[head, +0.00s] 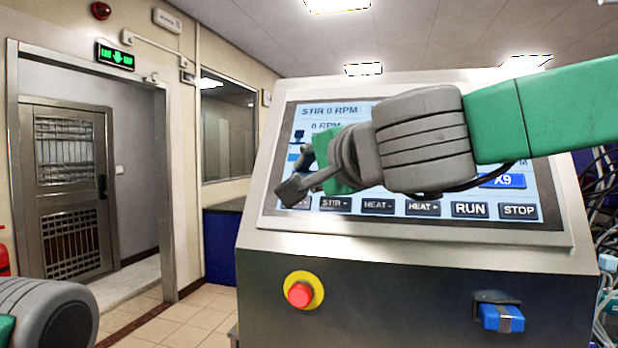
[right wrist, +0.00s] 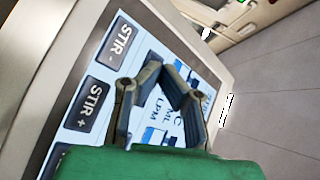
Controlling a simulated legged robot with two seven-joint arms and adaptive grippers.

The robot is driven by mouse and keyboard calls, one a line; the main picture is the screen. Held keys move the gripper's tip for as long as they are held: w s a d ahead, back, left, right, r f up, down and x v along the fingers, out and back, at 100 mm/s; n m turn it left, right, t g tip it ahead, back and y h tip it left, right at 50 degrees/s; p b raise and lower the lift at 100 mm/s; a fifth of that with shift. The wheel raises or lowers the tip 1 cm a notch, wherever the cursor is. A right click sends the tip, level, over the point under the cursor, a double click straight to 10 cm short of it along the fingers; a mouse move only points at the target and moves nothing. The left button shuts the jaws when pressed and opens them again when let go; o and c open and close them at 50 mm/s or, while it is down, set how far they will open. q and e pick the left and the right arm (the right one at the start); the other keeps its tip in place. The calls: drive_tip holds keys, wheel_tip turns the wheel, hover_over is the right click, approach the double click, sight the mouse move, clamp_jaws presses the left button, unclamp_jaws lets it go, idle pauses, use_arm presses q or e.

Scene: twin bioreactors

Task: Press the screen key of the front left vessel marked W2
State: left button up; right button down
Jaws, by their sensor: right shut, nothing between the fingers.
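The console screen (head: 353,202) is light blue and tilted back. It reads STIR 0 RPM at the top left and has a row of dark keys along the bottom. A blue key ending in X9 (head: 503,181) shows at its right. No key marked W2 can be read; my right arm and gripper cover the middle of the screen. My right gripper (head: 292,190) is shut and empty in front of the screen's lower left, over the leftmost bottom key. In the right wrist view the screen (right wrist: 150,48) lies beyond the fingers; I cannot tell whether they touch it. My left gripper is out of view.
Below the screen are a red emergency button (head: 300,293) on a yellow ring and a blue connector (head: 500,317). The STIR + key (right wrist: 88,103) and STIR - key (right wrist: 122,40) lie near the fingers. A doorway (head: 90,180) stands at the left. Cables hang at the right.

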drive_tip(key=shift+w, duration=0.1)
idle(0.4)
drive_tip(key=shift+s+a+r+p, duration=0.2)
drive_tip(key=shift+s+r+p, duration=0.15)
drive_tip(key=shift+s, duration=0.35)
drive_tip(key=s, duration=0.1)
drive_tip(key=s+a+r+p, duration=0.1)
drive_tip(key=s+r+p, duration=0.1)
drive_tip(key=s, duration=0.1)
drive_tip(key=shift+a+r, duration=0.2)
drive_tip(key=shift+r, duration=0.05)
idle(0.6)
